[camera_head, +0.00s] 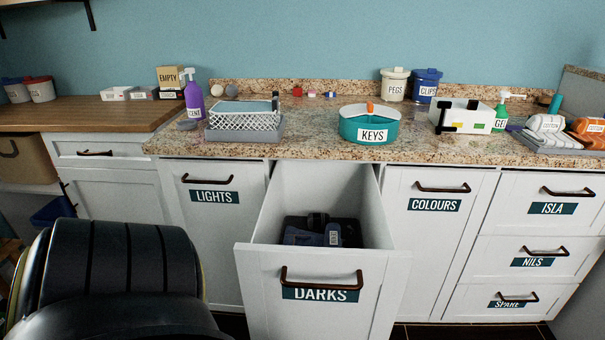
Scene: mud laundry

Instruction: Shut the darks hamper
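The darks hamper (318,314) is a white pull-out drawer in the middle of the cabinet row, standing well open toward me. Its front has a dark bar handle (321,278) and a "DARKS" label (320,293). Dark folded clothes (322,231) lie inside it, toward the back. A large black rounded part of my own arm fills the lower left of the head view, left of the open hamper. Neither gripper's fingers show.
The lights hamper (214,240) on the left and the colours hamper (432,245) on the right are flush with the cabinet. The granite counter (310,145) above holds a wire basket (243,123), a teal keys bowl (370,124) and bottles. Drawers (540,252) stand at the right.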

